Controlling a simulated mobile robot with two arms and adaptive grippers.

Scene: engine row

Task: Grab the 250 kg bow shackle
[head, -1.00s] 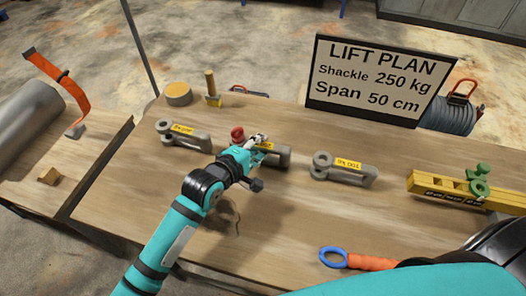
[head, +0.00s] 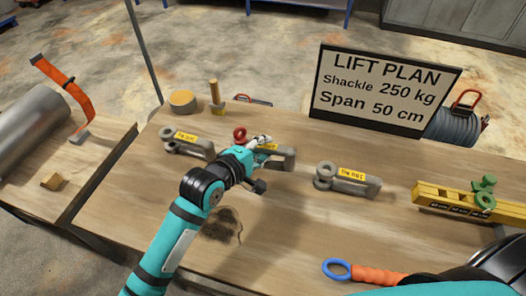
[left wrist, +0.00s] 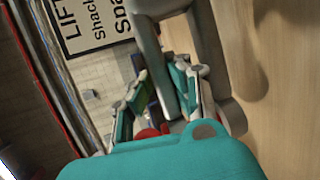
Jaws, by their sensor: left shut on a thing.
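Three grey bow shackles with yellow labels are in a row on the wooden bench (head: 300,235). My left gripper (head: 262,147) is shut on the middle shackle (head: 284,160), which has a red ring-shaped part (head: 239,134) at its far side. The gripper hides much of this shackle and part of its label. In the left wrist view the fingers (left wrist: 160,92) close around the grey shackle (left wrist: 150,38). The left shackle (head: 187,146) and right shackle (head: 345,180) stand apart from the gripper; their labels are too small to read surely. My right gripper is not in view.
A Lift Plan sign (head: 385,90) reading "Shackle 250 kg, Span 50 cm" stands at the back. A yellow beam (head: 460,200) with a green shackle (head: 484,190) lies at right. An orange-handled tool (head: 375,274) with a blue ring lies in front.

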